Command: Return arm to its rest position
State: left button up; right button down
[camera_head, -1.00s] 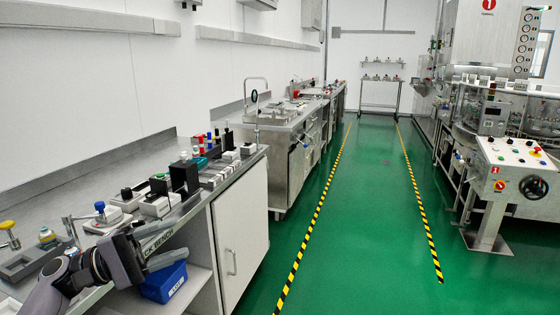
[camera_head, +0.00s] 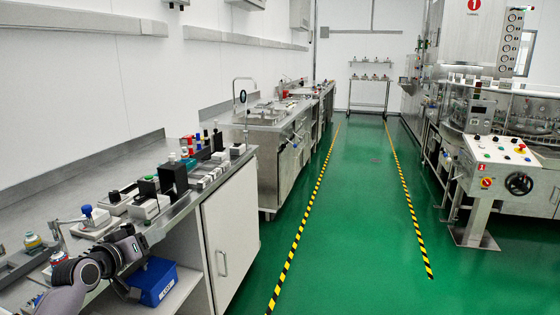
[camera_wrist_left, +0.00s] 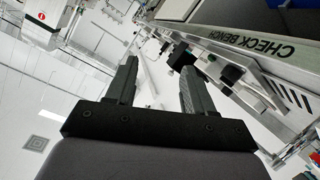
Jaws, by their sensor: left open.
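My left arm comes in at the lower left of the head view. Its gripper (camera_head: 138,274) is in front of the check bench (camera_head: 233,191), near the open shelf space and the blue bin (camera_head: 153,281). In the left wrist view, the two dark fingers of my left gripper (camera_wrist_left: 158,82) stand apart with nothing between them. The bench's CHECK BENCH label (camera_wrist_left: 248,43) shows at the upper right there. My right gripper is not in view.
Devices, including a black block (camera_head: 173,178), and a blue-knobbed fixture (camera_head: 88,218) stand on the bench top. A wide green floor (camera_head: 350,230) lies open to the right, with striped lines. A control console (camera_head: 497,165) stands at the far right.

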pick_arm(q)
jog(key=w+a+r+m+t+y, duration=0.1)
jog(key=a+r+m+t+y, duration=0.25)
jog(key=a+m+y, duration=0.2)
jog(key=s+d+f+g+h, duration=0.2)
jog(key=s+d+f, duration=0.3)
jog(key=s+f, duration=0.4)
jog(key=s+d+f+g+h, duration=0.2)
jog(key=s+d+f, duration=0.3)
jog(key=s+f, duration=0.45)
jog(key=s+d+f+g, duration=0.1)
jog(key=s+d+f, duration=0.1)
jog(key=s, duration=0.4)
jog(key=s+d+f+g, duration=0.1)
jog(key=s+d+f, duration=0.1)
jog(key=s+f, duration=0.2)
jog(key=s+d+f+g, duration=0.1)
jog(key=s+f, duration=0.3)
jog(key=s, duration=0.5)
jog(key=shift+s+d+h, duration=0.25)
jog(key=shift+d+h, duration=0.1)
jog(key=shift+d, duration=0.55)
jog(key=shift+g, duration=0.25)
jog(key=shift+c, duration=1)
jog(key=shift+a, duration=0.1)
